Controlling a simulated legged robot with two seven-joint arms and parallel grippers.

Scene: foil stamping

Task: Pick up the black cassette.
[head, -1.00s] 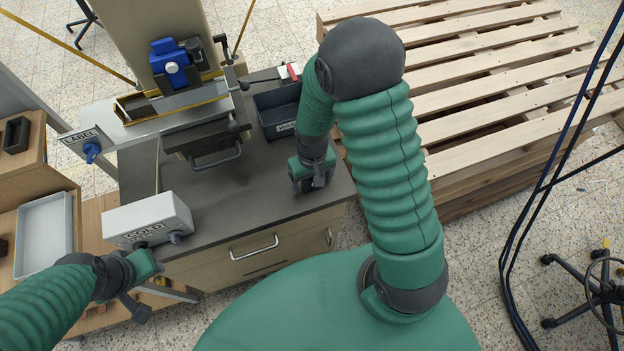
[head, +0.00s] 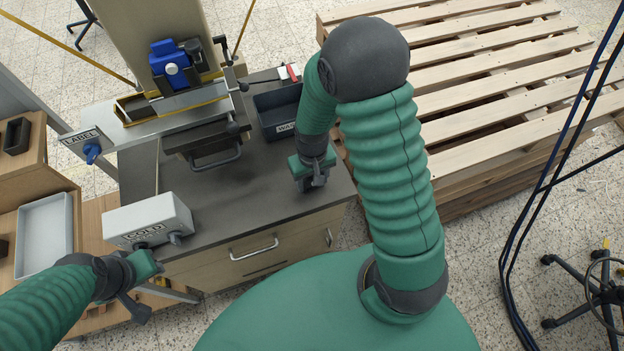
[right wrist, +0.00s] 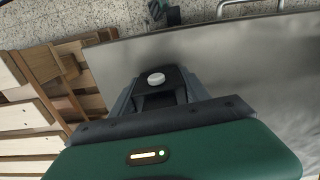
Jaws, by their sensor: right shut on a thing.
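My right gripper (head: 313,182) is over the right front part of the dark grey bench top. In the right wrist view its jaws are shut on a black cassette (right wrist: 150,98), a small dark block with a round white knob on top. The gripper's own body hides the near part of the cassette, and in the head view I cannot make the cassette out from the dark fingers. My left gripper (head: 142,284) is at the left, in front of the white COLD box. Its jaw opening cannot be made out.
The bench top (head: 255,195) is clear in the middle. A dark bin (head: 278,125) stands behind my right gripper. The stamping press (head: 180,75) is at the back left, the COLD box (head: 148,222) at the front left. A wooden pallet stack (head: 480,95) lies to the right.

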